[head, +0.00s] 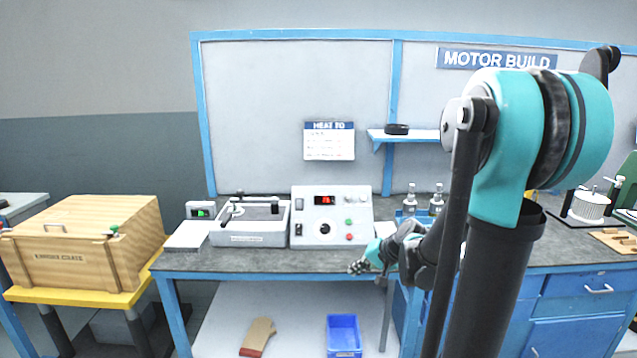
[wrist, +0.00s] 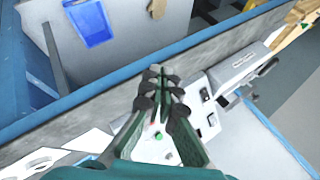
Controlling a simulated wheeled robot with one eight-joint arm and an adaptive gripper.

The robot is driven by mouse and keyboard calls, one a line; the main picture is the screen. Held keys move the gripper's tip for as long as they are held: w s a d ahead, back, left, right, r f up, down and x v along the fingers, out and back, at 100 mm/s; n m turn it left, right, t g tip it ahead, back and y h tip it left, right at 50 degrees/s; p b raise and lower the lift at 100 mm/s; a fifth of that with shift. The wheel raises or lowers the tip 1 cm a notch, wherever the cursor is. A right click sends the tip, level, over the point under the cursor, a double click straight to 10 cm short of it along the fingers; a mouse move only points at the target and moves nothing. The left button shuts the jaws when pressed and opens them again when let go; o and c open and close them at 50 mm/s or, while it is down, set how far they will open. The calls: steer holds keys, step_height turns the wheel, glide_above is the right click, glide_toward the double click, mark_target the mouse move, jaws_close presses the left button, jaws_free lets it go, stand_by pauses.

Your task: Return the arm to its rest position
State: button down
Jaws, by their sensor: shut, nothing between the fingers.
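My gripper (head: 362,267) shows in the head view near the front edge of the bench, in front of the heater control box. Its fingers also show in the wrist view (wrist: 160,78), drawn together at the tips with nothing held. My teal and black arm covers the right part of the head view and hides part of the bench behind it. The control box (head: 330,215) has a red display, a dial and green and red buttons; it also shows beneath the fingers in the wrist view (wrist: 203,118).
A grey tray unit (head: 250,238) stands left of the control box. A wooden crate (head: 75,265) sits on a yellow cart at left. A blue bin (head: 343,335) and a glove (head: 258,335) lie on the lower shelf.

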steer(key=s+d+f+n+g+h, duration=0.1)
steer(key=s+d+f+n+h, duration=0.1)
steer(key=s, duration=0.7)
steer(key=s+d+f+n+g+h, duration=0.1)
steer(key=s+d+f+n+h, duration=0.1)
steer(key=s, duration=0.8)
steer(key=d+f+h, duration=0.1)
steer(key=d+h, duration=0.1)
steer(key=d, duration=0.1)
steer(key=shift+d+f, duration=0.25)
steer(key=shift+d, duration=0.1)
